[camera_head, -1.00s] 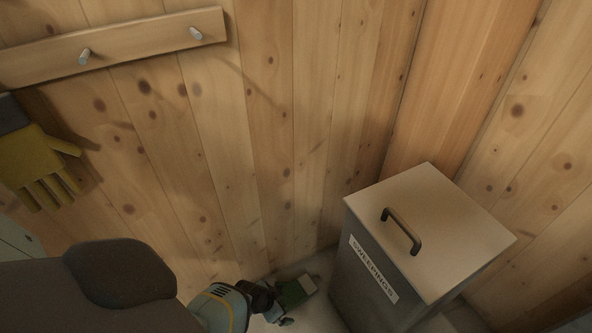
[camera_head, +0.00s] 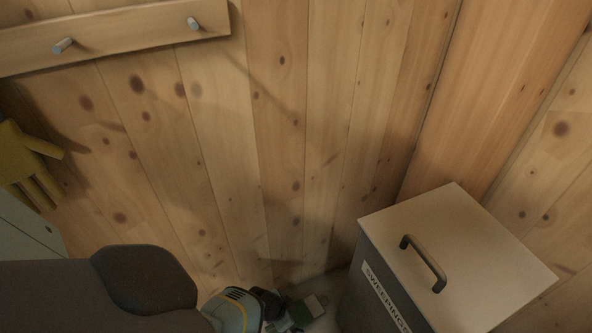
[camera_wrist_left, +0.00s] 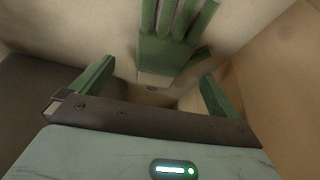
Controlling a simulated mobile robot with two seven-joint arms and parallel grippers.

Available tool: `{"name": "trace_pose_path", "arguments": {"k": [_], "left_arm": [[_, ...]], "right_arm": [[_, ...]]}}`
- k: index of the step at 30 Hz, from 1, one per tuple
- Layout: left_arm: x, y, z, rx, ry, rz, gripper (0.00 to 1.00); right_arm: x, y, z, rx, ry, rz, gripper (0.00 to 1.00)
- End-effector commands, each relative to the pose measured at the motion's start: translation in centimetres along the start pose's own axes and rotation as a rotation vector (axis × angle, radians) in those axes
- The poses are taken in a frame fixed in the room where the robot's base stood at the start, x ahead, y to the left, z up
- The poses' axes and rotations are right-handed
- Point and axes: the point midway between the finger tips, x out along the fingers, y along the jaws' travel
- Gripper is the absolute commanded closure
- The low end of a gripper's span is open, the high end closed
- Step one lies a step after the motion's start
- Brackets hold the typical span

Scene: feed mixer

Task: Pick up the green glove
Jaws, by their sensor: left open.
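The green glove (camera_wrist_left: 168,48) lies on the pale floor in the left wrist view, with its fingers toward the top edge and its pale cuff toward my gripper. In the head view only a small part of the green glove (camera_head: 309,309) shows at the bottom, beside the bin. My left gripper (camera_wrist_left: 155,74) is open, with its two green fingers spread on either side of the cuff end. Nothing is held, and I cannot tell the remaining gap to the glove. In the head view my left gripper (camera_head: 283,314) is small and partly hidden by my wrist. My right gripper is not in view.
A lidded bin marked SWEEPINGS (camera_head: 455,250) stands just right of the glove. A wooden plank wall rises behind. A yellow glove (camera_head: 28,165) hangs at the left, below a peg rail (camera_head: 120,33). Little floor shows between wall and bin.

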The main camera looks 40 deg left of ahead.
Motion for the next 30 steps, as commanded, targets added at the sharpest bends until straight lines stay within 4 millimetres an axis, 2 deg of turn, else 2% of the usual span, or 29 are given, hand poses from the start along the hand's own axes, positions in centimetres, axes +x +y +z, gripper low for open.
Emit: {"name": "trace_pose_path", "arguments": {"k": [5,18,27,30], "left_arm": [[0.5,-0.1,0.1,-0.001,0.000,0.000,0.00],[5.0,-0.4,0.7,-0.001,-0.001,0.000,0.00],[5.1,-0.5,0.5,-0.001,0.000,-0.001,0.00],[5.1,-0.5,0.5,-0.001,0.000,-0.001,0.13]], "right_arm": [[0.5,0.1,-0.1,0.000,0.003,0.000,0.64],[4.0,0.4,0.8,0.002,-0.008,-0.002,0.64],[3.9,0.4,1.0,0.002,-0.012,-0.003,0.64],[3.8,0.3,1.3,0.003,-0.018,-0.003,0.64]]}}
